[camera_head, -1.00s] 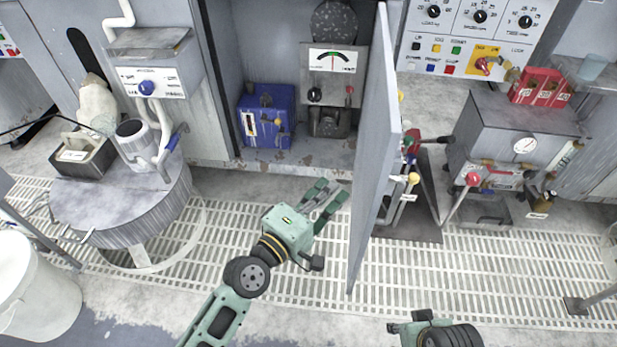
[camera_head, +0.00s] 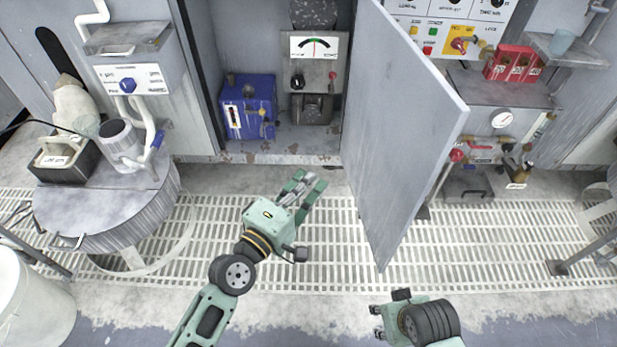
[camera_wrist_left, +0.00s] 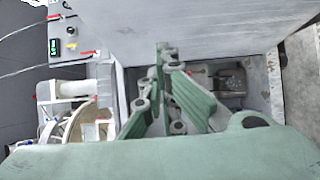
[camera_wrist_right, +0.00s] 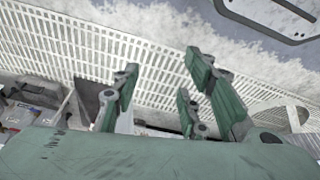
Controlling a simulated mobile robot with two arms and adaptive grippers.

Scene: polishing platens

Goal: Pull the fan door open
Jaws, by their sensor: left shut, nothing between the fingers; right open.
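The fan door (camera_head: 400,125) is a tall flat grey panel. It stands swung out from the right side of the grey cabinet (camera_head: 265,158), with its broad inner face showing in the head view. The cabinet's interior is open to view. My left gripper (camera_head: 308,186) is shut and empty in front of the cabinet opening, left of the door and apart from it. Its closed fingers also show in the left wrist view (camera_wrist_left: 165,85). My right gripper (camera_head: 376,321) is low in the head view, below the door's bottom corner. It is open and empty in the right wrist view (camera_wrist_right: 160,90).
A blue box (camera_head: 248,105) and a gauge unit (camera_head: 318,75) sit inside the cabinet. A round drum table (camera_head: 110,215) stands at the left. Right of the door is a machine with a dial (camera_head: 500,120). The floor grating (camera_head: 480,240) before the cabinet is largely clear.

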